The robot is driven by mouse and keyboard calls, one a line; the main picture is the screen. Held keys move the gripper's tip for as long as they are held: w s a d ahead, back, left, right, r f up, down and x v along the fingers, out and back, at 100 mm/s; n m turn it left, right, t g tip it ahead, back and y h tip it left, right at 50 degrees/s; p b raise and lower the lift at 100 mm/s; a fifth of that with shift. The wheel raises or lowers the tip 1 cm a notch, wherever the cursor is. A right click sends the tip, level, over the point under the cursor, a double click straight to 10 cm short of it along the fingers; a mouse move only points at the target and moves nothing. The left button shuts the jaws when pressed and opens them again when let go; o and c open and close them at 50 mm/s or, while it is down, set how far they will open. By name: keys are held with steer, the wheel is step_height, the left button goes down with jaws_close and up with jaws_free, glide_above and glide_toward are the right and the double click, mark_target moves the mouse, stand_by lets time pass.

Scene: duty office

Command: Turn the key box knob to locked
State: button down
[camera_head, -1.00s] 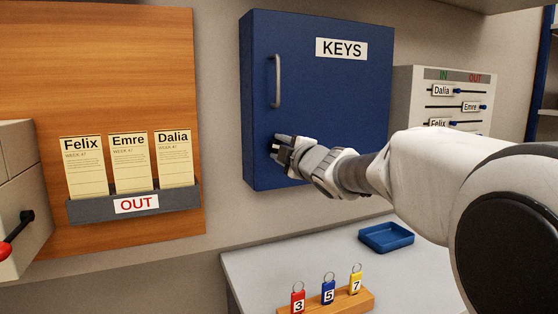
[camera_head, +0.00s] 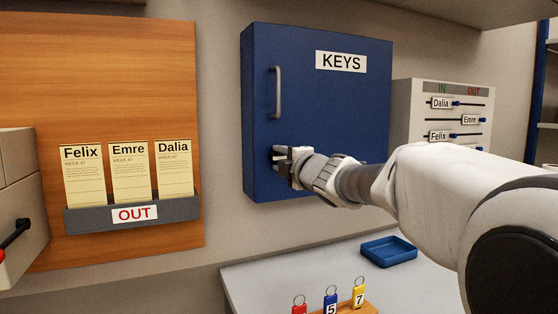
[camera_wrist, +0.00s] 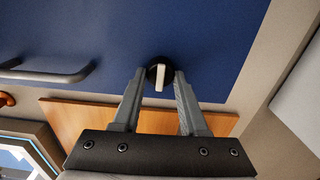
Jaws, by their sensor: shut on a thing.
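The blue key box (camera_head: 345,110) hangs on the wall with a KEYS label and a grey vertical door handle (camera_head: 277,92). In the wrist view its knob (camera_wrist: 159,77) has a round black base and a pale bar, which lies roughly across the line of the door handle (camera_wrist: 50,76). My gripper (camera_wrist: 160,75) is shut on the knob, one finger on each side. No locked or unlocked mark is readable.
A wooden board with an OUT card holder (camera_head: 185,210) is left of the box. An IN/OUT slider board (camera_head: 410,120) is to the right. Below are a desk (camera_head: 245,280), a blue tray (camera_head: 388,250) and a rack of numbered key tags (camera_head: 357,305).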

steer(key=shift+c, duration=2.2)
jaws_free()
steer(key=p+v, duration=0.2)
steer(key=v, duration=1.5)
steer(key=shift+s, duration=0.2)
steer(key=shift+d, duration=0.1)
